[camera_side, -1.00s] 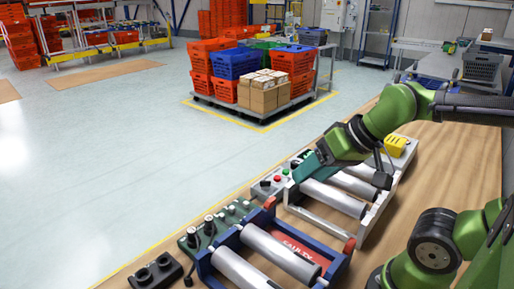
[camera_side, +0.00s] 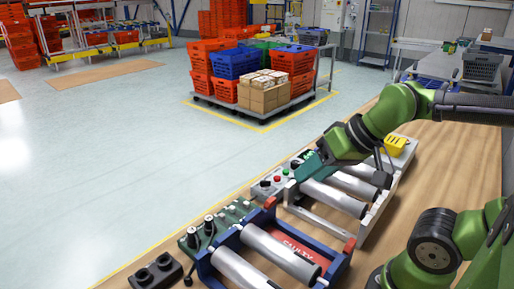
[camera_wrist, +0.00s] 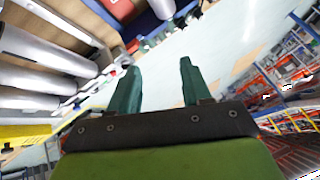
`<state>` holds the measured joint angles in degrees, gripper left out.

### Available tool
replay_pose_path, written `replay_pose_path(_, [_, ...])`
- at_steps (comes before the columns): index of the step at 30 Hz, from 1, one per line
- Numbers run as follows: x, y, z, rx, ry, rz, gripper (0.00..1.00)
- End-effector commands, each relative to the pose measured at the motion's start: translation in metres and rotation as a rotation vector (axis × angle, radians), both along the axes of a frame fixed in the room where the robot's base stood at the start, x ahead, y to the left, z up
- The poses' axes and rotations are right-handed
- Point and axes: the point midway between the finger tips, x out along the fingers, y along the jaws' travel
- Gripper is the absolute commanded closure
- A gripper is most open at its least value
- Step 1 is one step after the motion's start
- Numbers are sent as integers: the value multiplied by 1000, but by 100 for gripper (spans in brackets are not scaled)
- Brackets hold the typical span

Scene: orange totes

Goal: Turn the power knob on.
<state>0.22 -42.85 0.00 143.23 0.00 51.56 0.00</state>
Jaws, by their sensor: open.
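My gripper (camera_side: 304,172) is green and hangs above the near-left end of the grey roller unit, close to its control box. In the wrist view its two fingers (camera_wrist: 158,72) are apart with nothing between them. The grey control box (camera_side: 269,185) carries a black knob (camera_side: 264,183), a red button (camera_side: 277,178) and a green button (camera_side: 286,171). The gripper partly covers the far end of this box. Which way the knob points is too small to tell. I cannot see clear contact between the fingers and the box.
A blue-framed roller unit (camera_side: 205,262) with a red "FAULTY" panel stands in front, with a green control panel (camera_side: 190,240) beside it. A black two-button block (camera_side: 155,272) lies at the table's front left. A yellow item (camera_side: 396,146) sits behind. The wooden table (camera_side: 455,165) is clear at right.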

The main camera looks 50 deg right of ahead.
Motion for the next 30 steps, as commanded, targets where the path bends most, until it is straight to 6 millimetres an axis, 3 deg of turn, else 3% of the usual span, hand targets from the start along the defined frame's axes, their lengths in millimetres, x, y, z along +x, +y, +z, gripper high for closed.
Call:
replay_pose_path(5, [18,-10,-13,-10,89,-35,63])
replay_pose_path(11, [80,-36,-12,-126,229,48,63])
replay_pose_path(18, [160,-78,-25,-300,394,368,63])
replay_pose_path(24, [214,-117,-42,-408,479,725,63])
replay_pose_path(30, [231,-129,-23,-497,463,995,63])
